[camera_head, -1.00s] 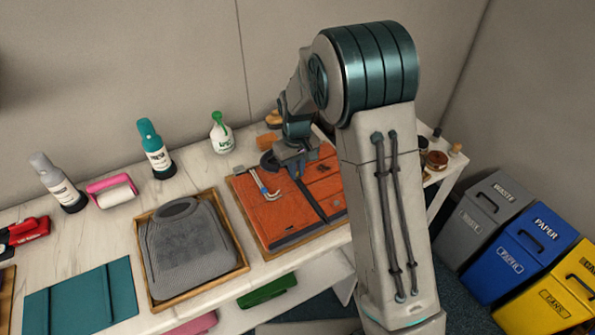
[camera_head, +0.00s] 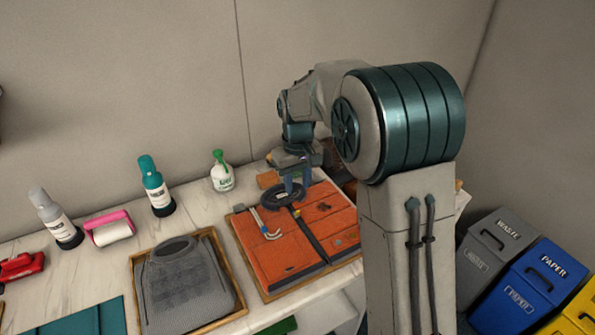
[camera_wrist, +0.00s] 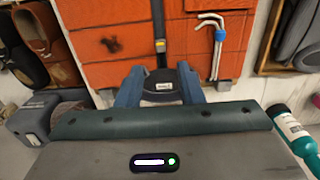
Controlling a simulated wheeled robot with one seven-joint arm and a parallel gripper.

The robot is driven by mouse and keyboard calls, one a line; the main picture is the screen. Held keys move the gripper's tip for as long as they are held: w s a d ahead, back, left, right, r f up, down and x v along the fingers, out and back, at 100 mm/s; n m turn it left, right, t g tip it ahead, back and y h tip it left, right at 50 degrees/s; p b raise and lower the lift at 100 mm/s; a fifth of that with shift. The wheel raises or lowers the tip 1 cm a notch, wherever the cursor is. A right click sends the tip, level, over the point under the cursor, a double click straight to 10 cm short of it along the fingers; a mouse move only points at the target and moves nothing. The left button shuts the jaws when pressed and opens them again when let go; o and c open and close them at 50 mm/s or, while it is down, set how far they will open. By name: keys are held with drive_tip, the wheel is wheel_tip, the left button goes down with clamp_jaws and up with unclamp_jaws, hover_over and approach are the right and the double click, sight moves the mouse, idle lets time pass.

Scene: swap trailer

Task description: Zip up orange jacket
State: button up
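The orange jacket (camera_head: 275,255) lies folded flat on a wooden tray (camera_head: 236,240). Its dark collar ring (camera_head: 270,200) is at the far end, and a black zip strip (camera_head: 310,238) runs down the middle. The strip also shows in the wrist view (camera_wrist: 160,22), with a small pale-banded piece on it that may be the zip pull (camera_wrist: 160,46). My gripper (camera_head: 293,193) is above the collar end. In the wrist view its blue fingers (camera_wrist: 160,80) are spread apart on either side of the collar label (camera_wrist: 163,87), holding nothing visible.
Bent metal hooks (camera_head: 264,224) lie on the jacket's left half. A grey knitted garment (camera_head: 185,285) lies in a tray to the left. A green-topped bottle (camera_head: 221,172), teal bottle (camera_head: 155,185) and pink lint roller (camera_head: 110,229) stand behind. Bins (camera_head: 515,285) are at right.

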wheel_tip(320, 180, up, 4)
hover_over(296, 212)
drive_tip(key=shift+w+d+r, duration=0.2)
drive_tip(key=shift+w, duration=0.1)
drive_tip(key=shift+c, duration=0.8)
drive_tip(key=s+d+f+m+t+y+p, duration=0.15)
drive_tip(key=d+m+y, duration=0.55)
drive_tip(key=m, duration=1)
drive_tip(key=shift+h, duration=0.8)
drive_tip(key=x, duration=0.4)
drive_tip(key=p+x, duration=0.1)
drive_tip(key=x, duration=0.8)
drive_tip(key=shift+s+f, duration=0.2)
drive_tip(key=shift+f, duration=0.15)
clamp_jaws()
